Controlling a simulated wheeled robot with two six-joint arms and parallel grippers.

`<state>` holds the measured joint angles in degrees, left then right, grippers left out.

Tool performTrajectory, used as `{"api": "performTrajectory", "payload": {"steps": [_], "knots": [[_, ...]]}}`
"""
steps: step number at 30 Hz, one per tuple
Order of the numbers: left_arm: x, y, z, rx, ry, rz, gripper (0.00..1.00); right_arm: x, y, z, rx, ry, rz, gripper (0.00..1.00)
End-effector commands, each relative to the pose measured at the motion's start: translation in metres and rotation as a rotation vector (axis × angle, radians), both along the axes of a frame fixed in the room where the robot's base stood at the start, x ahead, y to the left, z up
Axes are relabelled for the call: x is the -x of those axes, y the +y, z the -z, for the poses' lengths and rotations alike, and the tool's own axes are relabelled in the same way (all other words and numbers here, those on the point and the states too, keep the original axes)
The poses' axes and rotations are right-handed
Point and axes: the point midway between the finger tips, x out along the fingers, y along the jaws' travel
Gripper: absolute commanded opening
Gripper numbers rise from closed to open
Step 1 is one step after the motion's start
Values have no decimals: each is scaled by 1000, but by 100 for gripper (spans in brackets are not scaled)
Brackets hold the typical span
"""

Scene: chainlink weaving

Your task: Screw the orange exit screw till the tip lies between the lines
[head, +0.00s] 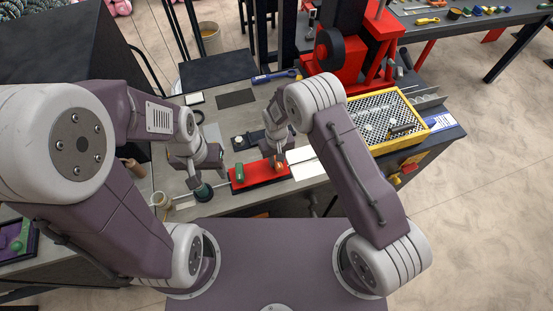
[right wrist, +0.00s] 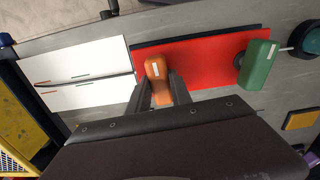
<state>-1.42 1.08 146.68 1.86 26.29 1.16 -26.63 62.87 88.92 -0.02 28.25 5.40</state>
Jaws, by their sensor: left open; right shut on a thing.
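The orange exit screw (right wrist: 156,70) shows its rounded orange head in the right wrist view, over the red plate (right wrist: 205,60). My right gripper (right wrist: 160,88) is shut on it, with a finger on each side. In the head view the right gripper (head: 278,157) comes down on the orange screw at the right part of the red plate (head: 262,178). The screw's tip and the lines it is measured against cannot be made out. My left gripper (head: 206,176) is open, left of the red plate, above a dark teal round piece (head: 203,192).
A green block (right wrist: 258,63) stands on the plate's other end. A yellow-framed mesh tray (head: 388,116) and a red press (head: 350,50) stand to the right. A small cup (head: 160,199) is at the front left.

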Motion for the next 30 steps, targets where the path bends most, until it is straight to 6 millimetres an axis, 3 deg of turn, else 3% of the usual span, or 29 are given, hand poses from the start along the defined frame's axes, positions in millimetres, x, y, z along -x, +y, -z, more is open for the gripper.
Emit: {"api": "performTrajectory", "payload": {"steps": [2, 6, 15, 16, 18, 27, 30], "knots": [[0, 0, 13, 0, 0, 0, 53, -1, 1, 4, -2, -3, 82, 0], [0, 0, 20, 0, 0, 0, 53, -1, 1, 1, -2, -4, 212, 0], [0, 0, 18, 0, 0, 0, 53, -1, 0, -1, -1, -2, 239, 0], [0, 0, 18, 0, 0, 0, 53, -1, 0, -2, -1, -2, 239, 31], [0, 0, 18, 0, 0, 0, 53, -1, 0, -1, -1, -2, 238, 47], [0, 0, 19, 0, 0, 0, 53, -1, 0, -2, -1, -2, 237, 47], [0, 0, 27, 0, 0, 0, 53, -1, 1, -10, -2, -4, 237, 47]]}}
